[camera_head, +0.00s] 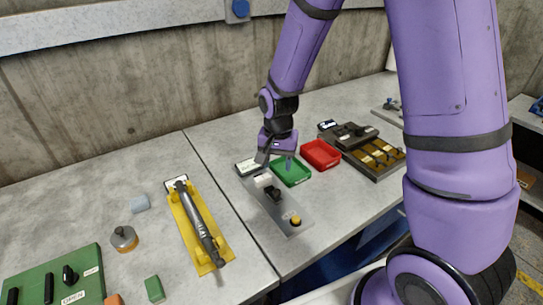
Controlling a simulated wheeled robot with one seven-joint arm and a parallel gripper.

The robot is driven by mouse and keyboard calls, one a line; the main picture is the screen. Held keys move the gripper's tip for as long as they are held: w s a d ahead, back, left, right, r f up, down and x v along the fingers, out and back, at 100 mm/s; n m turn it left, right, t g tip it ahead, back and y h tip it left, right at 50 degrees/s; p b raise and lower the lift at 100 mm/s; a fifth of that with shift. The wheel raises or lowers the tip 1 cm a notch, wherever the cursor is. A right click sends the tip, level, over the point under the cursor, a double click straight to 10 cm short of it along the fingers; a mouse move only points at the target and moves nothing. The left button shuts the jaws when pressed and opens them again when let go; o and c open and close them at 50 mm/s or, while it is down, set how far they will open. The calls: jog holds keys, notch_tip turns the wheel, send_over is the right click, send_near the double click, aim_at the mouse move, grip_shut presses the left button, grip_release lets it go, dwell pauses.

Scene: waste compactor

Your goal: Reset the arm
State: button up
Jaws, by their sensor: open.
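My gripper (275,160) hangs at the end of my purple arm, above the back of the workbench. It is open, with nothing visible between its fingers. It is over the rear end of a grey plate (298,214) and beside the green tray (291,171). A white block (263,181) on the plate stands just below the fingers; I cannot tell whether they touch. My arm comes in from the right and bends down to the gripper.
A red tray (320,154) and a dark box with yellow compartments (378,152) lie to the right. A yellow holder (189,238) with a grey tool (203,226), a round weight (124,238) and a green panel (56,279) lie to the left. A concrete wall (130,95) stands behind.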

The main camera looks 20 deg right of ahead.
jog(key=s+d+r+n+t, duration=0.15)
jog(key=s+r, duration=0.25)
jog(key=r, duration=0.5)
jog(key=s+d+r+n+t, duration=0.15)
jog(key=s+r, duration=0.25)
jog(key=r, duration=0.5)
jog(key=s+d+r+n+t, duration=0.1)
jog(key=s+d+r+n, duration=0.1)
jog(key=s+r, duration=0.3)
jog(key=s+d+r+n+t, duration=0.1)
jog(key=s+r, duration=0.3)
jog(key=s, duration=0.5)
jog(key=shift+d+r+n, duration=0.4)
jog(key=shift+d, duration=0.05)
